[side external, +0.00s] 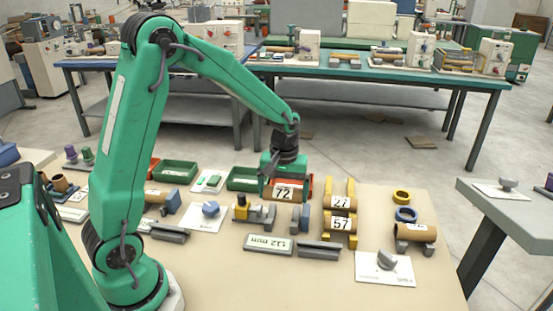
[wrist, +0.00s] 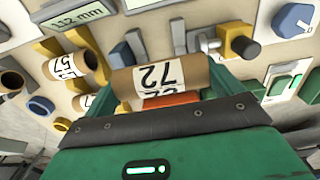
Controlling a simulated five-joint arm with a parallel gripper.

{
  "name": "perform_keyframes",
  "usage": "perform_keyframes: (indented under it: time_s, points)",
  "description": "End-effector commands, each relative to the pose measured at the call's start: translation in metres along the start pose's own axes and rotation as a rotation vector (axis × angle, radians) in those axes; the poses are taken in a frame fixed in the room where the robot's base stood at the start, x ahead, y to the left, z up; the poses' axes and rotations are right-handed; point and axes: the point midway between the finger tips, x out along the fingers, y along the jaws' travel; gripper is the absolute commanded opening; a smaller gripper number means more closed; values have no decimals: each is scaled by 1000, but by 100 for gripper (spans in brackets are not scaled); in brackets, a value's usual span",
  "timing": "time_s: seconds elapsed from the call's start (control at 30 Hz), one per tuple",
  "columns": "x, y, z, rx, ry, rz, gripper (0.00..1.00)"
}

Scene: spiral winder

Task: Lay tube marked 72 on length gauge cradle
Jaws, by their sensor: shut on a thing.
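The tube marked 72 (side external: 283,193) is a short brown cardboard tube with a white number label. My gripper (side external: 284,180) is shut on it and holds it above the bench, behind the gauge. In the wrist view the tube (wrist: 160,78) lies crosswise between my fingers, label facing the camera. The length gauge has grey cradle blocks (side external: 265,214), a yellow end piece with a dark knob (side external: 241,209) and a blue piece (side external: 300,218) at the right. No tube shows on the cradle. Its display (side external: 268,245) reads 112 mm.
Tubes 27 (side external: 341,203) and 57 (side external: 341,224) lie on a yellow rack right of the gauge. Another tube (side external: 416,233) sits on grey supports. Green trays (side external: 243,179) and an orange-red tray (side external: 307,184) are behind.

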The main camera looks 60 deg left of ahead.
Motion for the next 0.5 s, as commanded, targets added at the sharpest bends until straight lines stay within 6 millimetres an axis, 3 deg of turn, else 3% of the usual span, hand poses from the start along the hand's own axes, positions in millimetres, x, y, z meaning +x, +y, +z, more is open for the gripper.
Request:
perform_keyframes:
  time_s: [0.17, 0.5]
  points:
    - [16, 0, 0, 0, -1, -1, 71]
    - [18, 0, 0, 0, 0, 0, 71]
